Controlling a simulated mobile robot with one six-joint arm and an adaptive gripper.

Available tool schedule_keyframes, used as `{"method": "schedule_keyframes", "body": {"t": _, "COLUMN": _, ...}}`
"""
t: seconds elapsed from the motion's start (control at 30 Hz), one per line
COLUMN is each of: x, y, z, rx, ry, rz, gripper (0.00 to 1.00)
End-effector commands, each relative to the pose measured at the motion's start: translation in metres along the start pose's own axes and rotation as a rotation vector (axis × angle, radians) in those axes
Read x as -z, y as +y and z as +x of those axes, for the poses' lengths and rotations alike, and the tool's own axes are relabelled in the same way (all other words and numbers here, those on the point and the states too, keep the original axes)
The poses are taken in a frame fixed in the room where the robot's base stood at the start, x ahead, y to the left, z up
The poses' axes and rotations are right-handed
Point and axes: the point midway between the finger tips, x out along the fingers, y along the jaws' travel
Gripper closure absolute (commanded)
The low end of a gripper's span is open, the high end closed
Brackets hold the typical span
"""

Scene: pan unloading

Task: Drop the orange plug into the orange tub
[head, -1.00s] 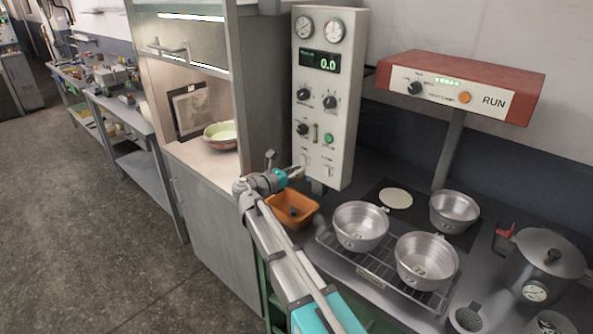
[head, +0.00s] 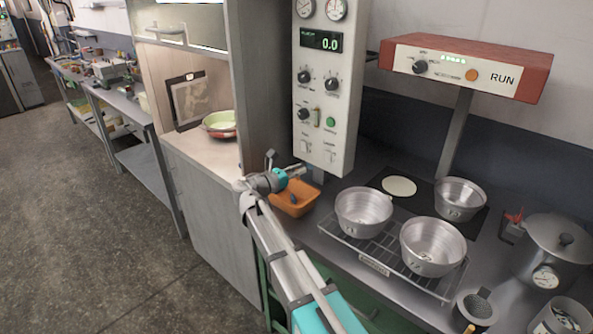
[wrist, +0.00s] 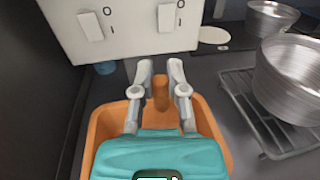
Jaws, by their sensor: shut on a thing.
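The orange plug (wrist: 161,92) is a short orange-brown cylinder between my two fingers in the wrist view. My gripper (wrist: 160,78) is shut on it. The orange tub (wrist: 211,130) lies below the fingers, and its walls show to both sides of them; my teal gripper body hides much of its inside. In the head view my gripper (head: 302,171) is above the tub (head: 300,212), near its back edge. The plug cannot be made out in the head view. I cannot tell the exact height of the plug above the tub.
A control box (head: 322,95) hangs just behind the tub. A wire rack (head: 372,257) with metal pans (head: 364,212) stands to the right. A tall cabinet (head: 210,215) is on the left.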

Motion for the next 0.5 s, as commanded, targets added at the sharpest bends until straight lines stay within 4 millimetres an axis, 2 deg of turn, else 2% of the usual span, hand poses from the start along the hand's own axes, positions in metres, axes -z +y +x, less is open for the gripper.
{"method": "schedule_keyframes", "body": {"t": 0.2, "x": -0.0002, "y": -0.0002, "z": 0.0004, "rx": 0.001, "ry": 0.000, "rz": 0.000, "gripper": 1.00}}
{"method": "schedule_keyframes", "body": {"t": 0.23, "x": -0.0002, "y": -0.0002, "z": 0.0004, "rx": 0.001, "ry": 0.000, "rz": 0.000, "gripper": 0.78}}
{"method": "schedule_keyframes", "body": {"t": 0.3, "x": -0.0002, "y": -0.0002, "z": 0.0005, "rx": 0.001, "ry": 0.000, "rz": 0.000, "gripper": 0.65}}
{"method": "schedule_keyframes", "body": {"t": 0.43, "x": -0.0002, "y": -0.0003, "z": 0.0007, "rx": 0.001, "ry": 0.000, "rz": 0.000, "gripper": 0.42}}
{"method": "schedule_keyframes", "body": {"t": 0.5, "x": -0.0002, "y": -0.0004, "z": 0.0007, "rx": 0.001, "ry": 0.000, "rz": 0.000, "gripper": 0.42}}
